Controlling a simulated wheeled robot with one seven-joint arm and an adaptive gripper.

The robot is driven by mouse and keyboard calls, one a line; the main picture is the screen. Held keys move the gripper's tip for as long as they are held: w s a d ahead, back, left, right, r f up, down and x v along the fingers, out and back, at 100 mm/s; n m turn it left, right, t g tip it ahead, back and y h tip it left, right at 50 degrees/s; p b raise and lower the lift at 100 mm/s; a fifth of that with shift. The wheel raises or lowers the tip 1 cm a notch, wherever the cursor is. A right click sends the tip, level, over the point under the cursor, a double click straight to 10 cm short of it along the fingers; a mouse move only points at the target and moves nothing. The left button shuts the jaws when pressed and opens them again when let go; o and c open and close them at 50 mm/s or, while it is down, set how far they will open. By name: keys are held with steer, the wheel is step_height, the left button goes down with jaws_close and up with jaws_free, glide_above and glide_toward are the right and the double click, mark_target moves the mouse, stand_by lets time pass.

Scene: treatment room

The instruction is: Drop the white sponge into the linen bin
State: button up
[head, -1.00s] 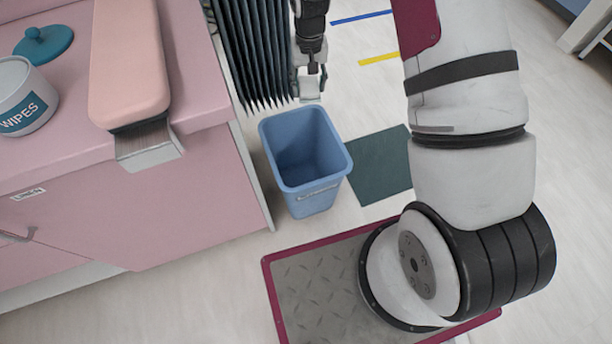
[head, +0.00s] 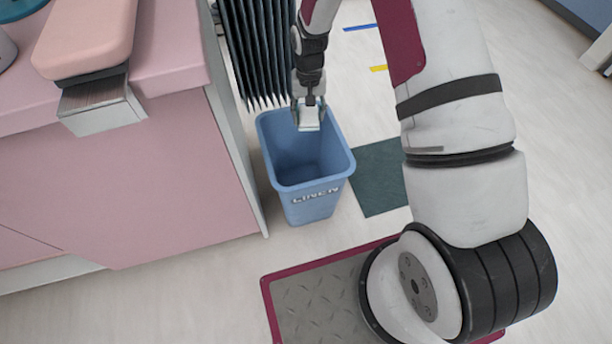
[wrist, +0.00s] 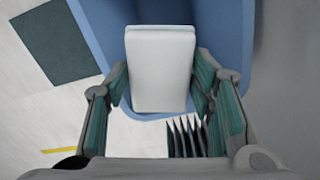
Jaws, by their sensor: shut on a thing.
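The white sponge (wrist: 160,70) is between the two fingers of my gripper (wrist: 160,92) in the wrist view, and the gripper is shut on it. In the head view the sponge (head: 309,117) hangs below my gripper (head: 309,104), over the far part of the blue linen bin's opening. The linen bin (head: 312,205) stands upright on the floor with "LINEN" on its front. In the wrist view the bin's blue wall (wrist: 100,28) shows around and below the sponge. The exact height of the sponge relative to the rim is hard to tell.
A pink cabinet (head: 120,185) with a padded top stands left of the bin. A dark pleated screen (head: 262,50) stands behind the bin. A dark green floor mat (head: 378,178) lies to its right. Open floor lies further right.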

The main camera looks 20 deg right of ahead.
step_height(320, 180, down, 5)
steer(key=b, duration=0.3)
steer(key=shift+f, duration=0.15)
steer(key=o, duration=1.2)
step_height(320, 180, up, 12)
